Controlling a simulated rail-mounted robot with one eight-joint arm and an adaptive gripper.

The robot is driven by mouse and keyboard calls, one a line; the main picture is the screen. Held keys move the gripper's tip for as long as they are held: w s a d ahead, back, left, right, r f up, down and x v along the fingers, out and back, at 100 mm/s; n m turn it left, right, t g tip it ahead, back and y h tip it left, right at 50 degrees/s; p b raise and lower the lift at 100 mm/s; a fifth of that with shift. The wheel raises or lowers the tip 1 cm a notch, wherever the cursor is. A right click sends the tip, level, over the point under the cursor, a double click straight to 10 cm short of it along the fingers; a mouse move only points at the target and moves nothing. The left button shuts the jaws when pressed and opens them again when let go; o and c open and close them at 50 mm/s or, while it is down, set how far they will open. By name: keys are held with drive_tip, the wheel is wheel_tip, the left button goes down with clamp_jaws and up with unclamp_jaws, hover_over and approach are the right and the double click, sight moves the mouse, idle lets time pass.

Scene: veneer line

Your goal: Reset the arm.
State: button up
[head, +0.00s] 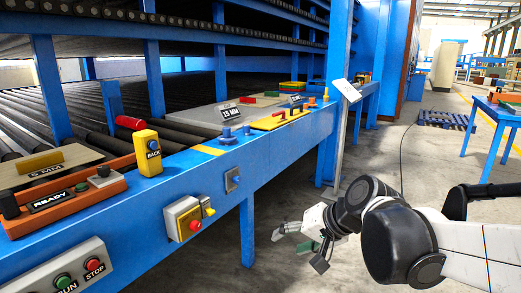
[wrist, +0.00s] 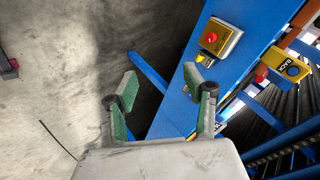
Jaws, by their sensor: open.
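My gripper (head: 304,243) is at the lower middle of the head view, at the end of my arm, to the right of the blue machine frame (head: 262,160) and over the grey floor. In the wrist view my gripper (wrist: 165,92) shows two green-padded fingers spread apart with nothing between them. Past the fingers lie the floor and the blue rail of the machine. The gripper looks apart from the frame, though the exact gap is hard to tell.
A blue table (head: 493,112) stands at right.

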drive_tip(key=s+d+f+n+t+h, duration=0.15)
drive_tip(key=s+d+h, duration=0.45)
drive_tip(key=s+d, duration=0.85)
wheel_tip(320, 180, up, 18)
drive_tip(key=s+a+p, duration=0.1)
drive_tip(key=p, duration=1.7)
drive_tip(key=shift+a, duration=0.4)
